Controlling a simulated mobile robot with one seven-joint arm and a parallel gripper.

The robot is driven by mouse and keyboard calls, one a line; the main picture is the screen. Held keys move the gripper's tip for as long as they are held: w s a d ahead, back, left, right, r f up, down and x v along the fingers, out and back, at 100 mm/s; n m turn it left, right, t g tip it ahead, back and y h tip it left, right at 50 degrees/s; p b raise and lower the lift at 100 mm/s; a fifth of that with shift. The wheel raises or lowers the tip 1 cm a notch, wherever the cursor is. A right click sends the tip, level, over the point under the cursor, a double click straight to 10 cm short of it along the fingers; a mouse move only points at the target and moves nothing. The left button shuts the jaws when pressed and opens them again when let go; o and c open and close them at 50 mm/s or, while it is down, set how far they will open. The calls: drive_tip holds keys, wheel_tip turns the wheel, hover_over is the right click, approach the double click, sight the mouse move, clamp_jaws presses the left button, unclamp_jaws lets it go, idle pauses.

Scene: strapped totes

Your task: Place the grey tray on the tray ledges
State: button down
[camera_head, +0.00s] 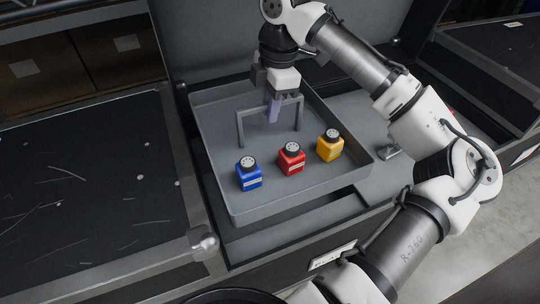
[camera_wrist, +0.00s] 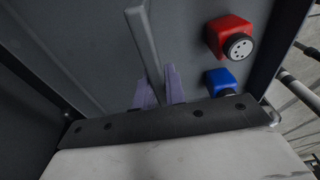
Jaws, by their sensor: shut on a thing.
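The grey tray (camera_head: 240,204) is in the open tote in the head view, with a raised handle (camera_head: 240,128) across its middle. A blue bottle (camera_head: 249,174), a red bottle (camera_head: 291,158) and a yellow bottle (camera_head: 330,145) stand upright in it. My gripper (camera_head: 273,112) is shut on the handle bar from above. In the wrist view its purple fingers (camera_wrist: 159,90) lie on both sides of the bar (camera_wrist: 144,40). The red bottle (camera_wrist: 229,36) and blue bottle (camera_wrist: 220,81) show there too. The tray ledges are not clearly visible, and I cannot tell whether the tray touches them.
The tote's front wall (camera_head: 290,237) runs close to the tray, and its raised lid (camera_head: 215,45) stands behind. A scratched black case (camera_head: 85,190) is on the left. A grey surface with a small metal latch (camera_head: 389,150) lies right of the tray.

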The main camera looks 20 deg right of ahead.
sight(270, 149)
wheel_tip(270, 149, down, 13)
drive_tip(key=b, duration=0.4)
drive_tip(key=shift+r+b, duration=0.1)
drive_tip(key=shift+b, duration=0.2)
drive_tip(key=c, duration=1.5)
unclamp_jaws()
drive_tip(key=shift+o, duration=0.2)
drive_tip(key=r+p, duration=0.1)
drive_tip(key=r, duration=0.2)
drive_tip(key=r+p, duration=0.2)
drive_tip(key=r, duration=0.2)
drive_tip(key=d+r+p, duration=0.1)
drive_tip(key=r+p, duration=0.1)
drive_tip(key=r, duration=0.1)
drive_tip(key=shift+w+d+r, duration=0.1)
drive_tip(key=shift+r, duration=0.15)
drive_tip(key=shift+d+r+p, duration=0.15)
drive_tip(key=shift+r+p, duration=0.15)
drive_tip(key=shift+r, duration=0.4)
